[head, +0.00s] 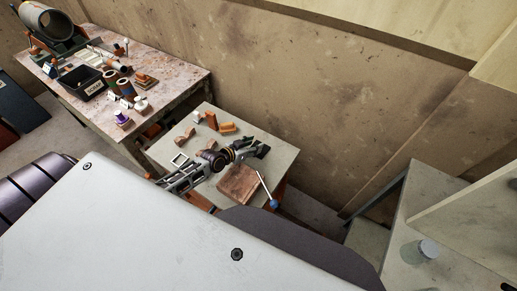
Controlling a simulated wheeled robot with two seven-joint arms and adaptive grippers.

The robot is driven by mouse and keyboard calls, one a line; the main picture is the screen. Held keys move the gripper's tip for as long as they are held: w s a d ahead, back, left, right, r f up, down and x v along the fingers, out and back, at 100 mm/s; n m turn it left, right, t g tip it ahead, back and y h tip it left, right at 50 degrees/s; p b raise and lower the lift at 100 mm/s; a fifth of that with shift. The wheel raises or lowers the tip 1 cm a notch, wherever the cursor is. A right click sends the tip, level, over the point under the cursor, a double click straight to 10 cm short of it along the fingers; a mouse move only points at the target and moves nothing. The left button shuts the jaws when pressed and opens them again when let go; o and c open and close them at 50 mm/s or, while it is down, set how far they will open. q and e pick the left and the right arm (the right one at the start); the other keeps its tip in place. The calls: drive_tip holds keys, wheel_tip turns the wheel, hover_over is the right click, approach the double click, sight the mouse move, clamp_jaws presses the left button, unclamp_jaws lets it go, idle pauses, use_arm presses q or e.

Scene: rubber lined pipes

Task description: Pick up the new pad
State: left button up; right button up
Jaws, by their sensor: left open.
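A small pale-topped table (276,151) stands against the wall. Several small orange-brown pieces lie on its far side, among them one piece (227,127) and another piece (185,138). A larger flat reddish-brown block (238,185) lies near the table's front edge. I cannot tell which of these is the new pad. My left gripper (262,151) reaches over the table from the left, open, above the table's right part and behind the brown block. Nothing shows between its fingers, though they are small and dark here. My right gripper is not in view.
A white square frame (180,160) and a small white cup (197,117) sit on the small table. A rod with a blue ball (273,203) is by its front edge. A workbench (176,76) with a pipe (43,20) and black bin (82,81) stands left. A glass jar (421,250) is right.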

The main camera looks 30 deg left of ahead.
use_arm(q)
drive_tip(key=shift+w+d+f, duration=0.2)
drive_tip(key=shift+w+f, duration=0.1)
drive_tip(key=shift+w, duration=0.35)
clamp_jaws()
